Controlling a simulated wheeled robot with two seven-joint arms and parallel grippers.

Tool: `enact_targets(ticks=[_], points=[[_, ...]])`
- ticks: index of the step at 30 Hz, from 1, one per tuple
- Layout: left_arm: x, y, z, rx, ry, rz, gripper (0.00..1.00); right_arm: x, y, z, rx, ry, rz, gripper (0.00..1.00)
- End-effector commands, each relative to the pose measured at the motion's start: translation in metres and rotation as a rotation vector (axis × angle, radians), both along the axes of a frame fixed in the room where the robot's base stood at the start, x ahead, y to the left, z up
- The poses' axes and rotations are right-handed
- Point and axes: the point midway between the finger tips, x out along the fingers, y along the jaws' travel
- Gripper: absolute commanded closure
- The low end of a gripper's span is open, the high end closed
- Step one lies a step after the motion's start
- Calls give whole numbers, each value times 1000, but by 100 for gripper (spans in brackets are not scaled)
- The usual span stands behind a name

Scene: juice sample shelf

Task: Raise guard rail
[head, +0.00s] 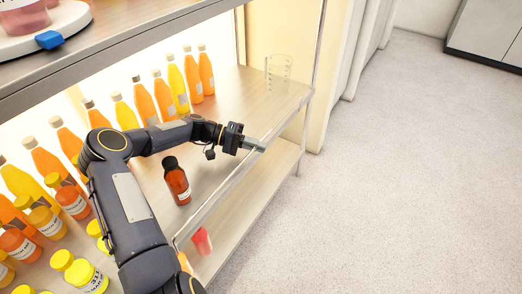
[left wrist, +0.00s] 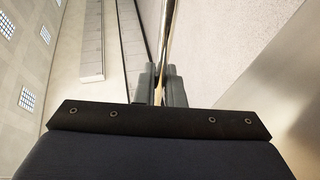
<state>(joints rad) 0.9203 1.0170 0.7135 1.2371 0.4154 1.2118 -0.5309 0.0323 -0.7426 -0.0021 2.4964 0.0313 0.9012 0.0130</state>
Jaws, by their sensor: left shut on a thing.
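The guard rail (head: 222,188) is a thin metal bar along the front edge of the middle shelf board. My left gripper (head: 254,145) reaches over the shelf from the left and is shut on the rail, around the middle of its length. In the left wrist view the rail (left wrist: 168,40) runs from the top down between the two grey fingers (left wrist: 160,85). The body of the gripper hides the rail's lower part there. My right gripper is in neither view.
A dark red bottle with a black cap (head: 177,181) stands on the shelf below my left forearm. Rows of orange and yellow bottles (head: 144,101) fill the back and left. A glass beaker (head: 279,72) stands at the far end. The floor (head: 400,170) on the right is clear.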

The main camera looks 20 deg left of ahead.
Motion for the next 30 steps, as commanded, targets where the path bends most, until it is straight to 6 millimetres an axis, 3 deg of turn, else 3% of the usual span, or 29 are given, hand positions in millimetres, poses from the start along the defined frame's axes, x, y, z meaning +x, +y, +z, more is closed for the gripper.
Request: enact_targets(ticks=[22, 23, 27, 30], points=[[-1, 6, -2, -85, 19, -7, 100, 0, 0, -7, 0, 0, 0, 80], [-1, 6, -2, -85, 19, -7, 89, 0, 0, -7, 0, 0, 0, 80], [-1, 6, -2, -85, 18, -5, 70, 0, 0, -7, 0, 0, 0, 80], [0, 6, -1, -84, 16, -4, 70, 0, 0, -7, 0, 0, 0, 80]])
